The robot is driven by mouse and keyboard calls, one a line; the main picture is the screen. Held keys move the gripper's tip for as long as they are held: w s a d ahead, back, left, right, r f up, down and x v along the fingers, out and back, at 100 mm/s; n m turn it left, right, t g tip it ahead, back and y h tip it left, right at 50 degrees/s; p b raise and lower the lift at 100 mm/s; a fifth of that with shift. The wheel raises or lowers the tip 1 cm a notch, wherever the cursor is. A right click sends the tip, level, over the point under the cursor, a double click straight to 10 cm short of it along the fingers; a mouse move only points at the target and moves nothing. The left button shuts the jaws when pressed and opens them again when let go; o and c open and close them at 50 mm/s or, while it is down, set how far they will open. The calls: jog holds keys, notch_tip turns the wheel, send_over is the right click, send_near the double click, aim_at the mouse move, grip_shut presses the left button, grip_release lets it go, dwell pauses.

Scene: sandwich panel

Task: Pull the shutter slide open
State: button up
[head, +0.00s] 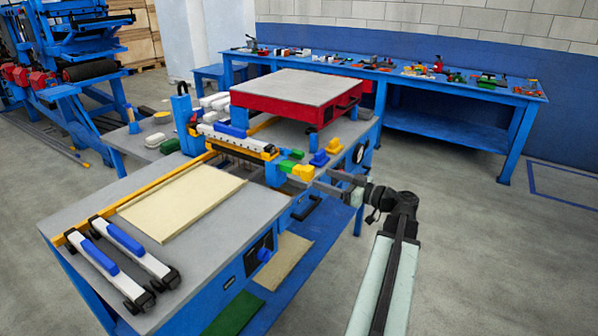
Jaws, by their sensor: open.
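The sandwich panel machine (75,215) is a blue-framed bench with a grey top. A dark, toothed bar with a yellow edge (238,146) crosses it. At the bar's right end a green piece (287,166) and a yellow block (304,172) stick out to the right; these look like the handle end of the shutter slide, but I cannot tell for certain. My gripper (321,179) is open, with its dark fingers just right of the yellow block. I cannot tell whether they touch it or stand around it. The slide's inner part is hidden under the bar.
A cream sheet (182,203) and two blue-handled clamps (120,257) lie on the bench top. A red-framed raised plate (296,90) stands behind the bar, near blue and yellow knobs (334,146). A long blue table (440,80) holds small items. Floor at right is clear.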

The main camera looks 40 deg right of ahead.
jog(key=shift+v, duration=1.8)
